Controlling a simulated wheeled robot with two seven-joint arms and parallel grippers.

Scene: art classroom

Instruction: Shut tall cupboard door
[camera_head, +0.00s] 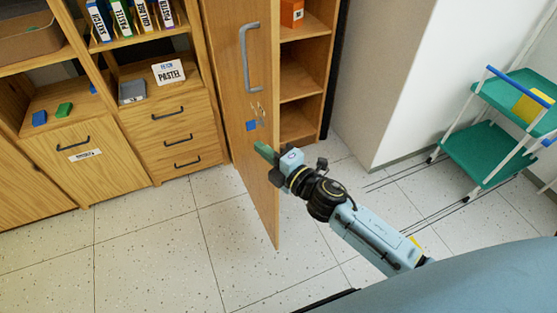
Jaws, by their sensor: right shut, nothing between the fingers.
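The tall cupboard door (226,75) is wooden with a grey bar handle (249,58). It stands open, swung out toward me, with its lower corner over the floor tiles. The cupboard's shelves (297,77) show to the right of the door. My right gripper (266,163) is shut and empty, at the door's lower right side below the handle. I cannot tell whether it touches the door. My left gripper is not in view.
Wooden cabinets with drawers (172,128), books and boxes stand on the left. An orange box (291,12) sits on a cupboard shelf. A green-shelved trolley (482,152) stands at the right by a white wall (388,70). The tiled floor (150,250) in front is clear.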

